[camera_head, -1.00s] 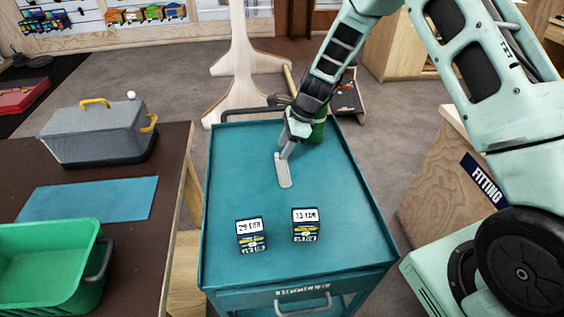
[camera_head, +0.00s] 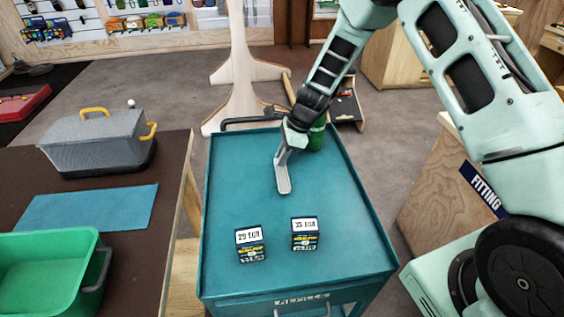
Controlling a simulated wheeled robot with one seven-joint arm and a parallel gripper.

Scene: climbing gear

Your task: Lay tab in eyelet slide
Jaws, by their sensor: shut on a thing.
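My gripper (camera_head: 282,157) is over the far middle of the teal cart top, pointing down. It is shut on the upper end of a pale grey, flat, narrow piece with a rounded near end (camera_head: 284,183). I cannot tell whether this piece is the tab or the eyelet slide, or whether it touches the cart top. The fingertips are small and partly merge with the piece. No separate second part can be made out beside it.
Two dark price-labelled boxes (camera_head: 251,245) (camera_head: 305,234) stand on the near half of the cart (camera_head: 225,200). A green cylinder (camera_head: 317,137) is just behind my gripper. A bench at left holds a grey toolbox (camera_head: 98,141), blue mat (camera_head: 88,207) and green bin (camera_head: 45,268).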

